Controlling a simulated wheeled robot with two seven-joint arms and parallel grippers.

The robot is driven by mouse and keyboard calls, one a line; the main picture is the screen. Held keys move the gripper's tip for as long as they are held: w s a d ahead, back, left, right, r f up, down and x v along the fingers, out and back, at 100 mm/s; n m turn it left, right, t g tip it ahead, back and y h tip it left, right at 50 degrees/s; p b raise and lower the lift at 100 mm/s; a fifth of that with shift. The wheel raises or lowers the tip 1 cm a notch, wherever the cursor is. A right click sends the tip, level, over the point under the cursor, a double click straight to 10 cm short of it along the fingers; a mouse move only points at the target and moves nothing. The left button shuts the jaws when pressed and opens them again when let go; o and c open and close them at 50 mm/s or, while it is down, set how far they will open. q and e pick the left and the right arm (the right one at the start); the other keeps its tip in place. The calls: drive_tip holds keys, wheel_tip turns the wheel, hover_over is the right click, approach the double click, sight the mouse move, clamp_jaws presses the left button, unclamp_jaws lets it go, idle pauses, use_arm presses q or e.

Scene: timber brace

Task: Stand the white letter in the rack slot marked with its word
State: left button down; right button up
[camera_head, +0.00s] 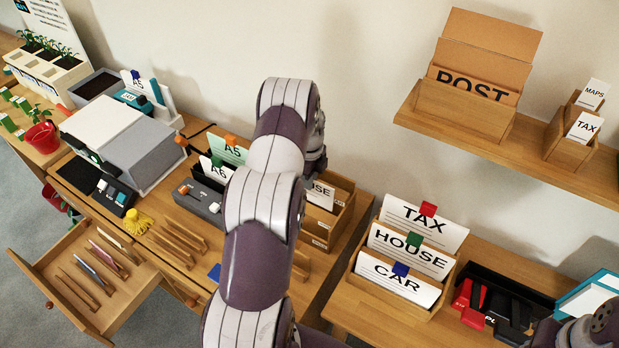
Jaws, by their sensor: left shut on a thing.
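The white letter (320,195) shows partly beside my left arm, its visible print ending in "USE". It stands at a wooden box (343,216); I cannot tell whether it is lifted clear. My left gripper (316,168) is above the letter and shut on it; its fingertips are mostly hidden by my arm. The wooden rack (393,298) stands to the right. Its cards read TAX (425,222) with a red tab, HOUSE (411,251) with a green tab, and CAR (399,278) with a blue tab, back to front. My right gripper is not visible; only part of my right arm shows at bottom right.
A wall shelf (500,143) above the rack holds a POST box (465,105) and a small box with MAPS and TAX cards (584,127). A black tray (505,300) with red items is right of the rack. An open drawer (88,285) is at lower left.

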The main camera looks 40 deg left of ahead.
use_arm(q)
drive_tip(key=shift+f+b, duration=0.6)
drive_tip(key=shift+f, duration=0.35)
drive_tip(key=c, duration=1.1)
unclamp_jaws()
drive_tip(key=o, duration=0.5)
drive_tip(key=shift+c, duration=0.2)
drive_tip(key=shift+r, duration=0.1)
wheel_tip(320, 180, up, 8)
drive_tip(key=p, duration=0.5)
